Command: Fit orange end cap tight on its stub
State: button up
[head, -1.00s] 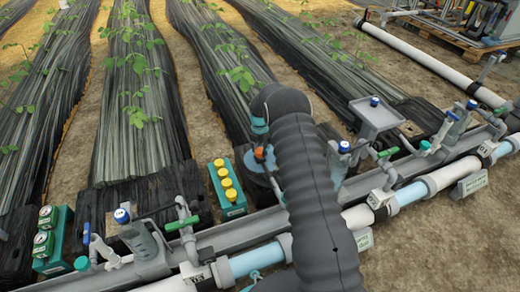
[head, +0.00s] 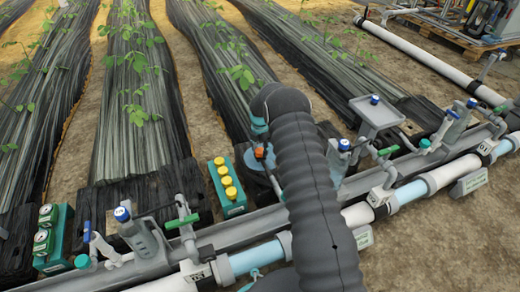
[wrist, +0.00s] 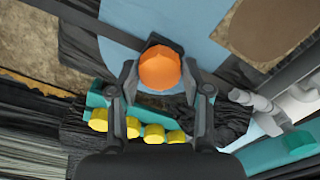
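The orange end cap (wrist: 159,68) sits between the two fingertips of my gripper (wrist: 160,78) in the wrist view, with the pads against its sides. It also shows as a small orange spot (head: 259,153) just left of my dark arm in the head view. A light-blue surface (wrist: 205,45) lies beyond the cap in the wrist view. I cannot make out the stub; the cap and gripper may hide it, so I cannot tell whether the cap touches it.
A teal block (head: 235,209) with several yellow caps stands left of my gripper. A teal gauge box (head: 54,238) stands at left. Planted rows (head: 130,100) lie behind.

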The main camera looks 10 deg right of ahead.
jog(key=shift+f, duration=0.35)
dwell(0.7)
jog(key=c, duration=0.5)
jog(key=shift+o, duration=0.2)
jog(key=shift+f+m, duration=0.1)
jog(key=shift+m, duration=1.6)
jog(key=shift+o, duration=1.2)
jog(key=c, duration=0.7)
jog(key=m, duration=0.5)
jog(key=shift+m, duration=0.3)
